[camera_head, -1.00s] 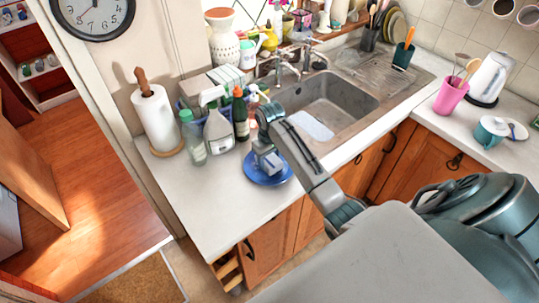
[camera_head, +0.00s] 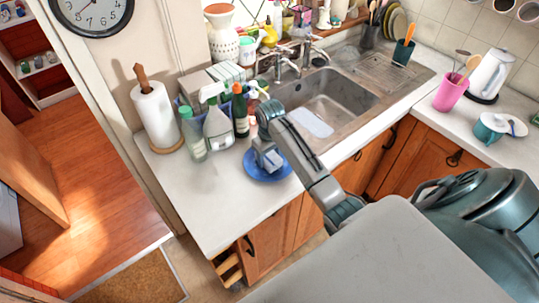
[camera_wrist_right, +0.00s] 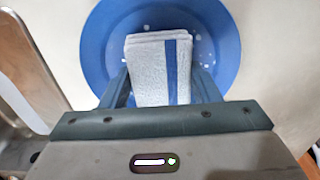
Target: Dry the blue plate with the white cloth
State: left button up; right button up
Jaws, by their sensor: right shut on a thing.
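The blue plate (camera_head: 257,176) lies on the white counter to the left of the sink; it also shows in the right wrist view (camera_wrist_right: 105,35), with several pale droplets on its surface. The white cloth (camera_wrist_right: 150,70) is folded and has a blue stripe; in the head view (camera_head: 270,159) it is small and partly hidden by my gripper. My right gripper (camera_wrist_right: 155,92) is shut on the cloth and holds it over the plate, touching it or just above; I cannot tell which. My left gripper is not in view.
A spray bottle (camera_head: 217,128), a clear bottle (camera_head: 193,138) and a dark bottle (camera_head: 240,115) stand close behind the plate. A paper towel roll (camera_head: 155,115) stands further left. The sink (camera_head: 335,92) is to the right. The counter's front left part is clear.

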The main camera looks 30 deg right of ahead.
jog(key=shift+f, duration=0.3)
jog(key=shift+w+d+r, duration=0.1)
jog(key=shift+w+d, duration=0.25)
jog(key=shift+w, duration=0.05)
jog(key=shift+s+a, duration=0.7)
jog(key=shift+s, duration=0.15)
jog(key=shift+w+d, duration=0.7)
jog(key=shift+w, duration=0.1)
jog(key=shift+s+a, duration=0.1)
